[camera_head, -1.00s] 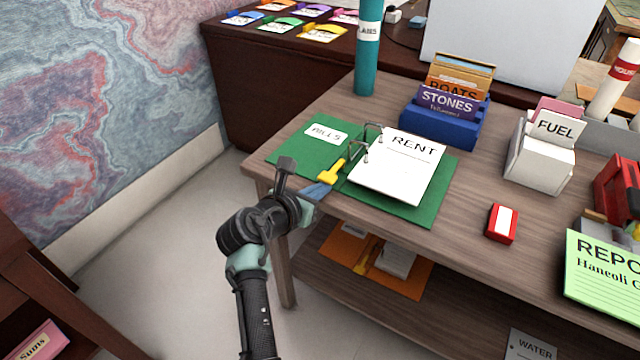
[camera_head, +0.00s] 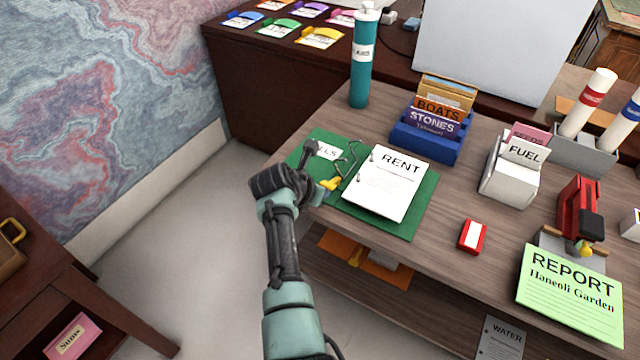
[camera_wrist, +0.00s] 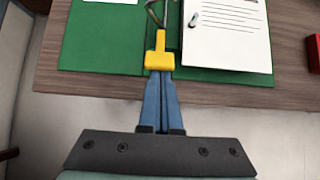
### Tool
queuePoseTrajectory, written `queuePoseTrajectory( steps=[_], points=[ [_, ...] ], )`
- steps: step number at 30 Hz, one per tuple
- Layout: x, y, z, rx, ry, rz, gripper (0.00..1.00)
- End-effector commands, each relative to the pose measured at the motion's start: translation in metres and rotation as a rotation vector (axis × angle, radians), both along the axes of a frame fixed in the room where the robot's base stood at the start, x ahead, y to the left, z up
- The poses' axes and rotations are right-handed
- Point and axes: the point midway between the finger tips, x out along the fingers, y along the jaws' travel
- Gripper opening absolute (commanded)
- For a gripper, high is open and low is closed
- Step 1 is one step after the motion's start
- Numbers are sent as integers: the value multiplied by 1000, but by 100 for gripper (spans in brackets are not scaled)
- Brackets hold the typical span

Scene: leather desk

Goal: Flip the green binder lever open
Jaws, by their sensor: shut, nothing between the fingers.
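The green binder (camera_head: 417,222) lies spread open on the desk. A white RENT sheet (camera_head: 384,187) lies on its right side and a BILLS label on its left. The yellow lever (camera_head: 331,184) is at the binder's front edge; it also shows in the wrist view (camera_wrist: 159,60). Metal rings (camera_head: 349,153) stand left of the sheet, and their halves look parted. My gripper (camera_wrist: 160,76) is shut and empty, its blue fingertips at the yellow lever's near end, touching or nearly so.
A red-and-white box (camera_head: 473,237) sits right of the binder. A blue card holder (camera_head: 428,142) and a teal bottle (camera_head: 361,75) stand behind it. A white FUEL holder (camera_head: 510,183) and a red device (camera_head: 577,205) stand further right. Bare desk separates them.

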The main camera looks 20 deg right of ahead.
Motion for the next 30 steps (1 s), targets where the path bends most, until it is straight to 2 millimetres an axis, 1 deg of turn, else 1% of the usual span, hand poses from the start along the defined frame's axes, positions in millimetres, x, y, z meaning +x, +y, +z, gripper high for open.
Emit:
queuePoseTrajectory(
  steps=[1,5,6,11,14,24,30],
  points=[
    [1,-3,11,27,19,-3,0],
    [4,-6,16,103,79,-3,0],
    [3,-4,10,103,82,0,0],
    [3,-3,9,100,79,1,0],
    [3,-3,11,99,77,0,0],
    [3,-4,26,99,77,0,0],
    [3,-3,25,99,77,0,0]
  ],
)
